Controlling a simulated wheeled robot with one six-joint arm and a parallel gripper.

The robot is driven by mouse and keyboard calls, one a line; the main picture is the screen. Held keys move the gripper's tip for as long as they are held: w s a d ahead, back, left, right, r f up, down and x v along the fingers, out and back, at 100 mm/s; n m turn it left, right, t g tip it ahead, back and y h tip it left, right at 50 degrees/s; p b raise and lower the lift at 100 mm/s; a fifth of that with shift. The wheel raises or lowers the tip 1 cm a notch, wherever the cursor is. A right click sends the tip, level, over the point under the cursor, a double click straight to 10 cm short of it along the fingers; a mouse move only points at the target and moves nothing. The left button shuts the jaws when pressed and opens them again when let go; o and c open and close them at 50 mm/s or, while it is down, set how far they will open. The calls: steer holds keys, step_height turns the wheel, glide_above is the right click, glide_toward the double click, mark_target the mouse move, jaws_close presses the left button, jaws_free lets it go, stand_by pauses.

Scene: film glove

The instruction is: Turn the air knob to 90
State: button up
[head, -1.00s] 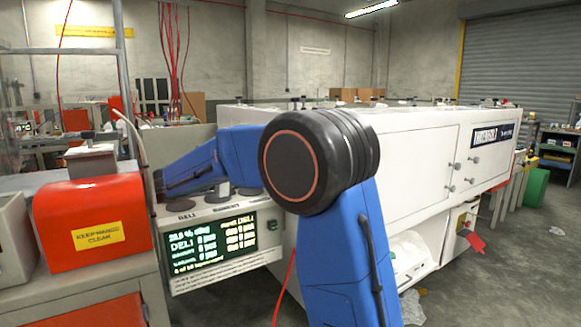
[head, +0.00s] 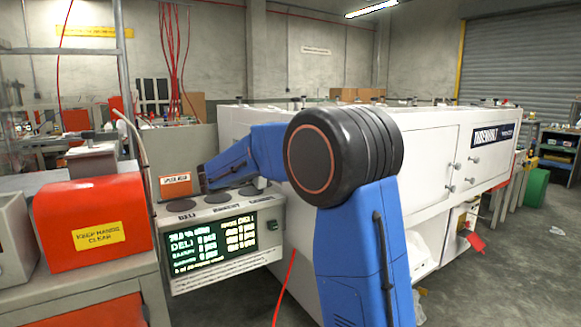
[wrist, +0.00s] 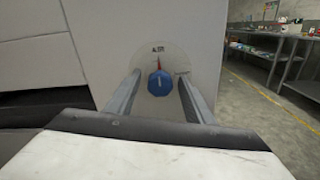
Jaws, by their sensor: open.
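The air knob (wrist: 160,83) is a blue knob on a round pale dial plate (wrist: 179,58) on a white panel, in the wrist view. A red pointer shows at its top, pointing roughly up to the "AIR" label. The dial's other markings are too small to read. My gripper (wrist: 158,100) is open, with one finger on each side of the knob in the picture. The gap between fingers and knob is visible; I cannot tell how far the knob lies beyond the fingertips. In the head view my arm hides the gripper and knob.
The large white machine (head: 440,150) fills the middle. A display box (head: 222,245) stands at its left end, beside a red box marked "keep hands clear" (head: 90,222). A metal table (wrist: 285,50) stands at the right in the wrist view, with open floor before it.

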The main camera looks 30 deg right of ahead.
steer(key=shift+d, duration=0.15)
steer(key=c, duration=1.1)
steer(key=shift+o, duration=0.2)
steer(key=shift+m, duration=0.3)
steer(key=m, duration=0.3)
steer(key=shift+m, duration=0.4)
steer(key=m, duration=0.4)
steer(key=shift+m, duration=0.3)
steer(key=m, duration=0.4)
steer(key=shift+f+m, duration=0.1)
steer(key=shift+m, duration=2.3)
